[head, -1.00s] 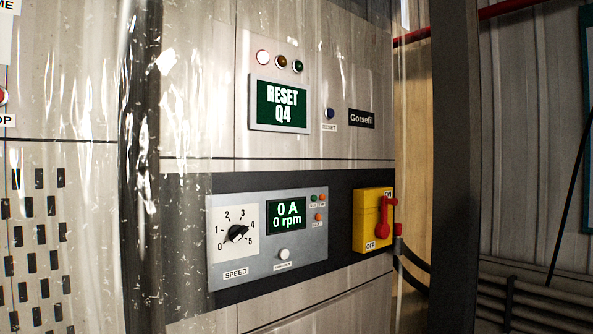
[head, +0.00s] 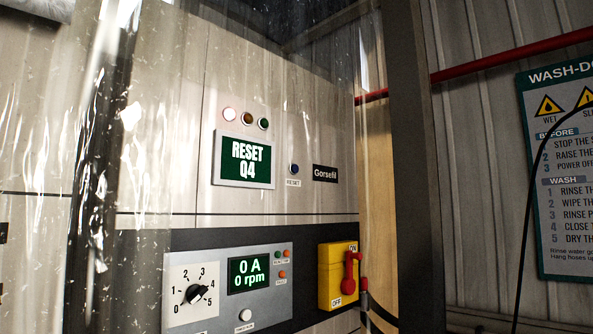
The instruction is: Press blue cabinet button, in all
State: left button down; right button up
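The blue button (head: 294,169) sits on the upper face of the cabinet (head: 290,110), above a small label reading RESET. It is right of a green display (head: 243,161) that reads "RESET Q4" and left of a black Gorsefil plate (head: 325,173). Three round lamps sit above the display; the left one (head: 229,114) looks lit pale pink, the others dark brown and green. Neither of my grippers shows in the head view.
Below are a speed panel (head: 214,325) with a dial and a "0 A, 0 rpm" display, and a yellow switch box (head: 324,276) with a red handle. A clear plastic curtain (head: 85,150) hangs at left. A dark post (head: 412,200) and wash-down sign (head: 540,200) stand right.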

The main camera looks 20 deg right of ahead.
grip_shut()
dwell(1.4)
